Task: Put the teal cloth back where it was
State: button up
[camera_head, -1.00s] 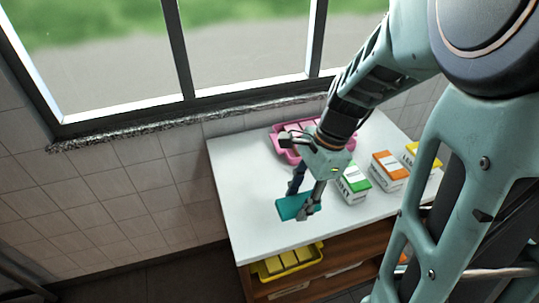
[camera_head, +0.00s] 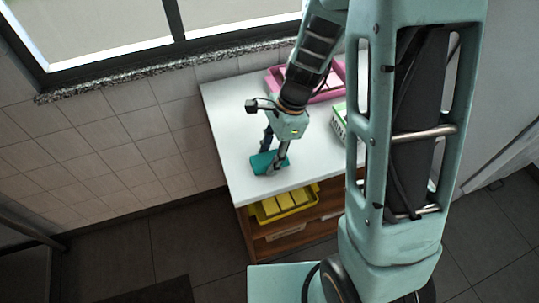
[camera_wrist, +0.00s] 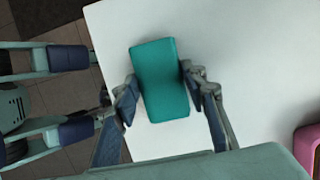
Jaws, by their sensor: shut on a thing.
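The teal cloth (camera_head: 258,160) is a folded, flat rectangle over the left front part of the white countertop. It also shows in the wrist view (camera_wrist: 160,75), between my two fingers. My gripper (camera_head: 270,160) points down and is shut on the cloth, with a finger at each long side. I cannot tell whether the cloth touches the countertop or hangs just above it.
On the white countertop (camera_head: 226,120), a pink tray (camera_head: 325,94) stands at the back and a green-and-white carton (camera_head: 338,122) to the right, partly hidden by my arm. A yellow tray (camera_head: 287,207) sits on the shelf below. The counter's left part is clear.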

jog(key=shift+f, duration=0.2)
jog(key=o, duration=1.1)
jog(key=shift+r, duration=0.1)
jog(key=p+v, duration=0.1)
jog(key=v, duration=1.1)
jog(key=shift+d+r, duration=0.1)
jog(key=shift+r, duration=0.05)
